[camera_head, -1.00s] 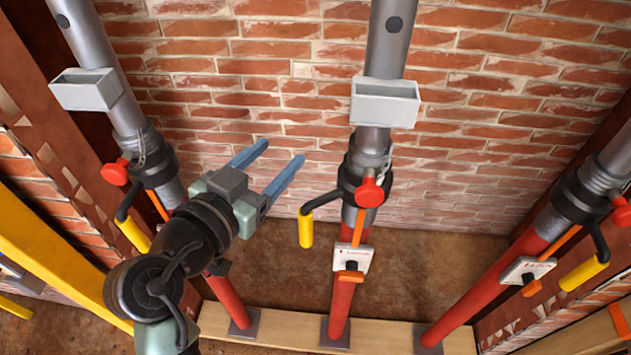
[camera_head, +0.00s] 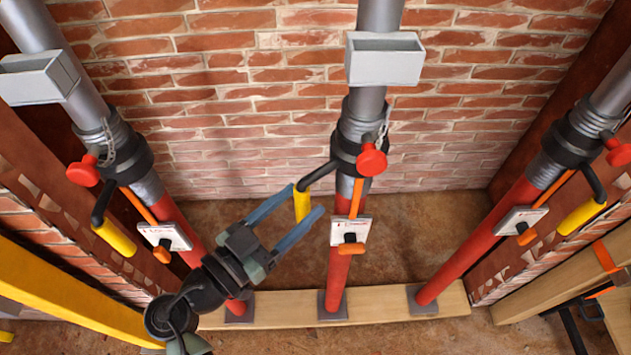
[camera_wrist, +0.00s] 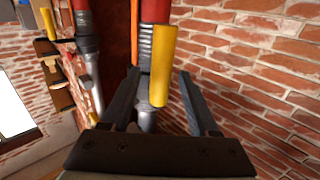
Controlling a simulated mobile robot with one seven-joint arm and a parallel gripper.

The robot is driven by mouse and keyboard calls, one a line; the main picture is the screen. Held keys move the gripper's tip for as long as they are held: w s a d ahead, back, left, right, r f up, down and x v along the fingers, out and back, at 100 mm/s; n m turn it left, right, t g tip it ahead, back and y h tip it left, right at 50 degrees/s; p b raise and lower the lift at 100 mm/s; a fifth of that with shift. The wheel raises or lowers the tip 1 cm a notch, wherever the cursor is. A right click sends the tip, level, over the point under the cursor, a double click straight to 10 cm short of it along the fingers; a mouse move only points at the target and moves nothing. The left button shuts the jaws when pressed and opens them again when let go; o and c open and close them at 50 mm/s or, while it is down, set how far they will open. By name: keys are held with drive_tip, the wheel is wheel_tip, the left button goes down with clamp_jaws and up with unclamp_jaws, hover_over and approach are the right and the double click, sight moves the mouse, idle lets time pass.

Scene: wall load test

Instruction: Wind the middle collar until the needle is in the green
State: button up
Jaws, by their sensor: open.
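The middle collar (camera_head: 350,146) is a black ring on the middle prop, with a red knob (camera_head: 372,160) at its right and a crank ending in a yellow handle (camera_head: 302,204) at its left. A small white gauge (camera_head: 351,231) sits below it on the red tube; its needle is too small to read. My gripper (camera_head: 306,199) is open, its two blue-grey fingers on either side of the yellow handle in the head view. In the wrist view, the yellow handle (camera_wrist: 162,66) stands between the open fingers; whether either finger touches it I cannot tell.
Similar props with collars stand at left (camera_head: 125,155) and right (camera_head: 570,140). A grey box (camera_head: 384,60) is fixed on the middle prop above the collar. A wooden sill (camera_head: 275,310) runs under the props, and a brick wall (camera_head: 245,90) stands behind. A yellow beam (camera_head: 70,290) lies at lower left.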

sight(340, 169)
drive_tip(key=shift+p+x, duration=0.3)
drive_tip(key=shift+x, duration=2.05)
clamp_jaws()
